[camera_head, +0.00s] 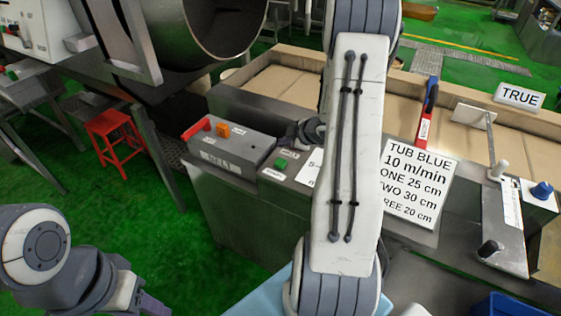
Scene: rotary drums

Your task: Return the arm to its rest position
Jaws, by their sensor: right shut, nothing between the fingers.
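My right arm comes up the middle of the head view, its white link covering much of the counter. The dark right gripper (300,132) shows just left of that link, partly hidden by it. It is shut and empty, beside a grey control box (230,146) with a red lever and an orange switch. My left arm is at the lower left, over the green floor.
A green button (281,164) sits near the gripper. A white text sign (414,183) stands right of my arm. A large metal drum (212,28) is above left. A red stool (114,138) stands on the floor. A blue knob (541,190) is at the right.

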